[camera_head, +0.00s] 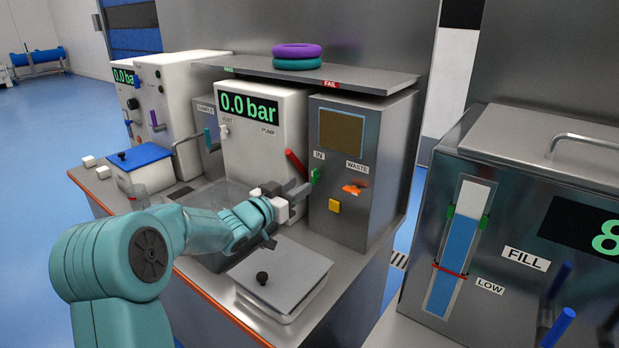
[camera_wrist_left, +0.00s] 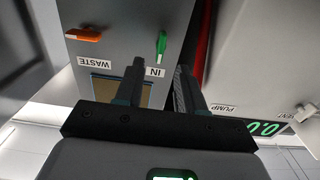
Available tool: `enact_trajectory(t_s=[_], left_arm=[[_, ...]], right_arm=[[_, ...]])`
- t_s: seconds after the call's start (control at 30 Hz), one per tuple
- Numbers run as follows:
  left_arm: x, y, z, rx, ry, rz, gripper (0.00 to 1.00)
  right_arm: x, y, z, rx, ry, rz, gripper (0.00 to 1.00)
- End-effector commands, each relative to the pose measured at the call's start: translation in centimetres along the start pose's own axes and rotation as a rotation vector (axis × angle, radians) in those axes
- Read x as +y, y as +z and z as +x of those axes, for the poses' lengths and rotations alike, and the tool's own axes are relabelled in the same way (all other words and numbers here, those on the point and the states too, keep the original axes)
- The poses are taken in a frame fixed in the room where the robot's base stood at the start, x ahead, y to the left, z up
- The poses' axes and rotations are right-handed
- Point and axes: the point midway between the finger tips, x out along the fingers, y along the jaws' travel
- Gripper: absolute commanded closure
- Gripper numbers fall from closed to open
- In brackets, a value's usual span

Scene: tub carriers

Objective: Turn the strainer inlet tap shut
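The inlet tap (camera_head: 315,176) has a green handle on the grey steel strainer box (camera_head: 345,225), below the label IN. In the left wrist view the green handle (camera_wrist_left: 162,43) lies just beyond my fingertips, roughly in line with the gap between them. My left gripper (camera_head: 299,189) is close in front of the box at the tap's lower left. In the left wrist view the two fingers of my left gripper (camera_wrist_left: 160,66) stand apart with nothing between them. I see no contact with the handle. My right gripper is not in view.
An orange waste tap (camera_head: 355,189) and a yellow button (camera_head: 334,206) share the panel. A red lever (camera_head: 295,160) on the white pump unit (camera_head: 262,150) stands close left of the inlet tap. A lidded tub (camera_head: 282,275) sits below my arm.

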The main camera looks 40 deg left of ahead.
Motion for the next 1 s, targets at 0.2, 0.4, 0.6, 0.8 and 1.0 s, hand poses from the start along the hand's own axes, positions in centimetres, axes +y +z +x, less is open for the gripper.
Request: enact_trajectory(t_s=[0.2, 0.4, 0.6, 0.8, 1.0], left_arm=[[0.1, 0.0, 4.1, -0.001, 0.002, -0.001, 0.61], [0.1, 0.0, 5.6, 0.000, 0.001, -0.001, 0.61], [0.0, 0.0, 5.8, -0.001, 0.000, 0.000, 0.61], [0.0, 0.0, 5.8, 0.000, 0.000, 0.000, 1.00], [0.0, 0.1, 5.7, 0.000, 0.000, 0.003, 1.00]], right_arm=[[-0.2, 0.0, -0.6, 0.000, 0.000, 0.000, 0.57], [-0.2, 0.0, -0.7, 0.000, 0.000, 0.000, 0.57], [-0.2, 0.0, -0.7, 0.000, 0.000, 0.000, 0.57], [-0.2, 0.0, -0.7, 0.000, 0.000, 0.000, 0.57], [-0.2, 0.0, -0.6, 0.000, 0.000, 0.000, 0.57]])
